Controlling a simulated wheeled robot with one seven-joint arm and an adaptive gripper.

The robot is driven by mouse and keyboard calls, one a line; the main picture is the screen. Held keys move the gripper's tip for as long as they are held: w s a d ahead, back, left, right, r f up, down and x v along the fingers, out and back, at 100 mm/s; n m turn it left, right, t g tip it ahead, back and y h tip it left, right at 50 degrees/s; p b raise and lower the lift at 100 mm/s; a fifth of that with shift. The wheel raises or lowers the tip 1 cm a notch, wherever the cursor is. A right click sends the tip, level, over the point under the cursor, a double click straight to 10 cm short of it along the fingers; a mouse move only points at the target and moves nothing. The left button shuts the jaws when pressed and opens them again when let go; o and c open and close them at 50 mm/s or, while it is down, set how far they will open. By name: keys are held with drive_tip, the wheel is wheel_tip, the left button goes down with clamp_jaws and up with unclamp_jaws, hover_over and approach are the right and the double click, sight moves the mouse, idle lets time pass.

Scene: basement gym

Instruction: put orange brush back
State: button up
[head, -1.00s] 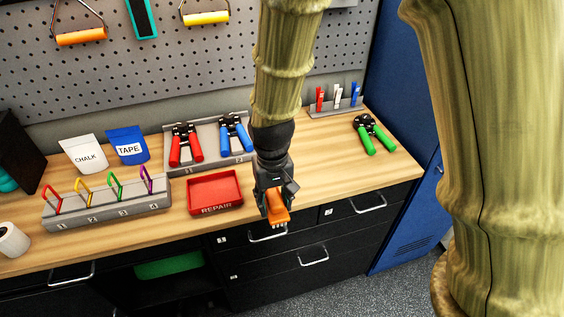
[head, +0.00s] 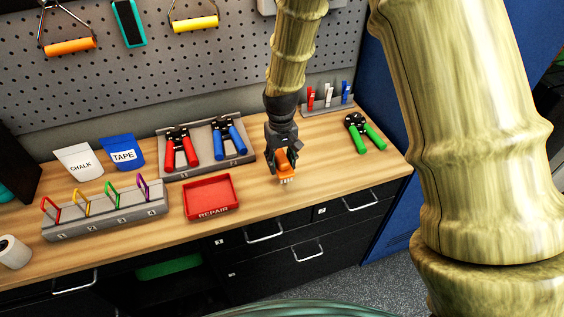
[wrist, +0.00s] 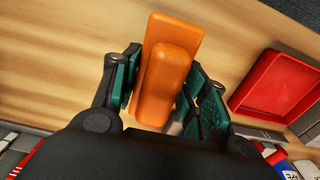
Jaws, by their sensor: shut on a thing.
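The orange brush (head: 285,167) is held in my gripper (head: 284,160), with its pale bristles pointing down in the head view. In the wrist view the brush (wrist: 165,75) lies between the two green-padded fingers of my gripper (wrist: 165,90), which are shut on it. My gripper is over the wooden workbench (head: 325,185), to the right of the red REPAIR tray (head: 210,214). I cannot tell whether the bristles touch the bench top.
Green-handled pliers (head: 365,135) lie to the right. A small clip holder (head: 330,108) is at the back. A numbered rack (head: 105,217) with coloured loops stands left. Bare bench lies right of the tray.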

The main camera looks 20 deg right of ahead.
sight(282, 153)
drive_tip(key=shift+w+d+f, duration=0.1)
drive_tip(key=shift+w+d, duration=0.15)
drive_tip(key=shift+w, duration=0.2)
drive_tip(key=shift+s+f+p, duration=0.1)
drive_tip(key=shift+f+p, duration=0.9)
drive_tip(key=shift+f, duration=0.7)
drive_tip(key=shift+f, duration=0.1)
drive_tip(key=o, duration=1.1)
drive_tip(key=shift+o, duration=0.2)
drive_tip(key=shift+r+b, duration=2.1)
drive_tip(key=shift+r, duration=4)
